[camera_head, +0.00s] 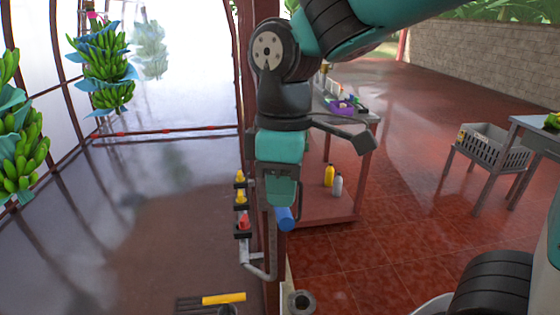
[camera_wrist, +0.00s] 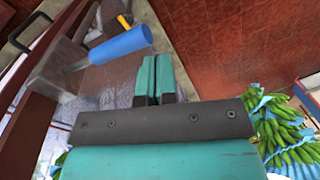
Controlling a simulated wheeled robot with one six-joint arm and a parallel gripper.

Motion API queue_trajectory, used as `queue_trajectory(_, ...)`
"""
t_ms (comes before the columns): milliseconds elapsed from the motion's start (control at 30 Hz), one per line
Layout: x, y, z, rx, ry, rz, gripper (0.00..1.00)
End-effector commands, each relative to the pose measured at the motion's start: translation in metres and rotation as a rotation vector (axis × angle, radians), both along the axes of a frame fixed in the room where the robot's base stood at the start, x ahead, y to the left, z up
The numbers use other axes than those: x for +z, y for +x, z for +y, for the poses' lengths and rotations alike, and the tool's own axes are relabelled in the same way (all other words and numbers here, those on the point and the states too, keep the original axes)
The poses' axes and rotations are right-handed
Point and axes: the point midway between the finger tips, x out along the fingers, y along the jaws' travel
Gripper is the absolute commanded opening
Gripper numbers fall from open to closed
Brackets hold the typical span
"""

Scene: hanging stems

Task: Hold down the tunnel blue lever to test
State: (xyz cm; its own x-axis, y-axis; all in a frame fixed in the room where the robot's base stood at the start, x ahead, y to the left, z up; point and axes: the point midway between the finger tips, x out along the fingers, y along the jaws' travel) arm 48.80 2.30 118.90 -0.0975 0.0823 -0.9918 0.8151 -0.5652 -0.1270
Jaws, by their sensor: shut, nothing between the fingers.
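The blue lever (camera_wrist: 121,46) is a blue cylinder handle on a thin metal rod, seen large in the wrist view just beyond and left of my fingertips. In the head view the blue lever (camera_head: 285,219) sticks out to the right, low beside the dark red post, partly behind my gripper. My gripper (camera_wrist: 154,80) has its two teal fingers together with nothing between them. In the head view my gripper (camera_head: 282,200) points down beside the lever. I cannot tell whether the fingers touch the handle.
A crate (camera_head: 492,148) stands far right. Banana bunches (camera_head: 107,65) hang left. The red tiled floor is largely clear.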

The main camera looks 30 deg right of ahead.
Motion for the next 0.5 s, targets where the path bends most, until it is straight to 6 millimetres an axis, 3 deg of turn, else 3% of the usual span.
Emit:
queue_trajectory(33,0.037,0.018,0.0,0.067,-0.043,0.026,0.0)
queue_trajectory(200,0.083,0.059,0.0,0.245,-0.127,0.121,0.0)
queue_trajectory(333,0.096,0.071,0.001,0.311,-0.143,0.166,0.0)
queue_trajectory(500,0.095,0.074,0.002,0.328,-0.144,0.176,0.0)
